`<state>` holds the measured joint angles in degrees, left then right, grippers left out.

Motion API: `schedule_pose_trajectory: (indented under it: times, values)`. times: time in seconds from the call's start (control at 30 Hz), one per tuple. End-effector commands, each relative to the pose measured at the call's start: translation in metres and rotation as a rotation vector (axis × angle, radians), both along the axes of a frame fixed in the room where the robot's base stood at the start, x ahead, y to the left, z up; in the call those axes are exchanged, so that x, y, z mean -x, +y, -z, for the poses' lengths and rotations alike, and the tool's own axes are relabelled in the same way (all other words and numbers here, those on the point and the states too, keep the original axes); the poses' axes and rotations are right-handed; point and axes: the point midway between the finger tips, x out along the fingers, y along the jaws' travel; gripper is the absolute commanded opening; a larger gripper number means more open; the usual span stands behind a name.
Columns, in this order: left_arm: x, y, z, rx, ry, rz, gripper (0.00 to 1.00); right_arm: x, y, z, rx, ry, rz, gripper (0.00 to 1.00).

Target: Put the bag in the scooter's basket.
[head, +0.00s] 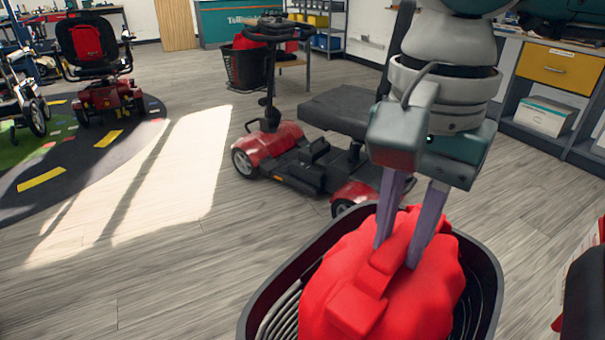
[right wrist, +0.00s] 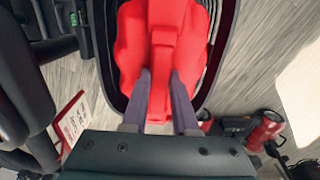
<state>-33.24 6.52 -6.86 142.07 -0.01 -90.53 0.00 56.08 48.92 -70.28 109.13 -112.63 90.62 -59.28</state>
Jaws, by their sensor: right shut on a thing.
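The red bag (head: 435,285) is within the rim of a black basket (head: 258,295) at the bottom of the head view. Ribbed inner walls show on both sides of the bag. I cannot tell whether it rests on the basket's floor. My right gripper (head: 397,255) points down from above, shut on the bag's upper strap. In the right wrist view the bag (right wrist: 180,45) fills most of the basket's opening (right wrist: 226,50), with the gripper's fingers (right wrist: 161,85) at its near end. My left gripper is not in view.
A red scooter (head: 275,145) with a black seat and front basket (head: 247,65) stands behind the near basket. Another scooter (head: 105,90) with a red item on its seat is at the far left. A drawer desk (head: 555,70) stands at right. Sunlit floor at left is clear.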

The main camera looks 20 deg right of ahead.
Motion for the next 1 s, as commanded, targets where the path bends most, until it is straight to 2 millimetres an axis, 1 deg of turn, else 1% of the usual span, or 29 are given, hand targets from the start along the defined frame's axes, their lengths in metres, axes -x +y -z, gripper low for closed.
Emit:
schedule_pose_trajectory:
  times: [0.17,0.3,0.33,0.5,0.6,0.87,0.97,1.0]
  values:
    - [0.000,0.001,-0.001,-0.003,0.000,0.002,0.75,-0.001,0.000,-0.002,0.000,-0.003,0.000,0.00]
    - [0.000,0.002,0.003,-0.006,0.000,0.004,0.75,-0.001,0.000,0.002,0.000,-0.002,0.000,0.00]
    - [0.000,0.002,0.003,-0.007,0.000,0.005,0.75,0.000,0.000,0.002,0.000,-0.001,0.000,0.28]
    - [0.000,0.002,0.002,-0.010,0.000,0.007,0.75,0.000,0.000,0.001,0.000,-0.001,0.000,0.47]
    - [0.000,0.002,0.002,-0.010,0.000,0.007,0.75,0.000,0.000,0.001,0.000,-0.001,0.000,0.57]
    - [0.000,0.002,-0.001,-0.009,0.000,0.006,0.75,0.000,0.000,-0.001,0.000,-0.001,0.000,0.57]
    - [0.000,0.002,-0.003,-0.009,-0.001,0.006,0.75,-0.001,0.000,-0.009,-0.001,-0.004,0.000,0.57]
    - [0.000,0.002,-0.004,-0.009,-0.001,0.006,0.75,-0.001,0.000,-0.015,-0.001,-0.005,0.000,0.57]
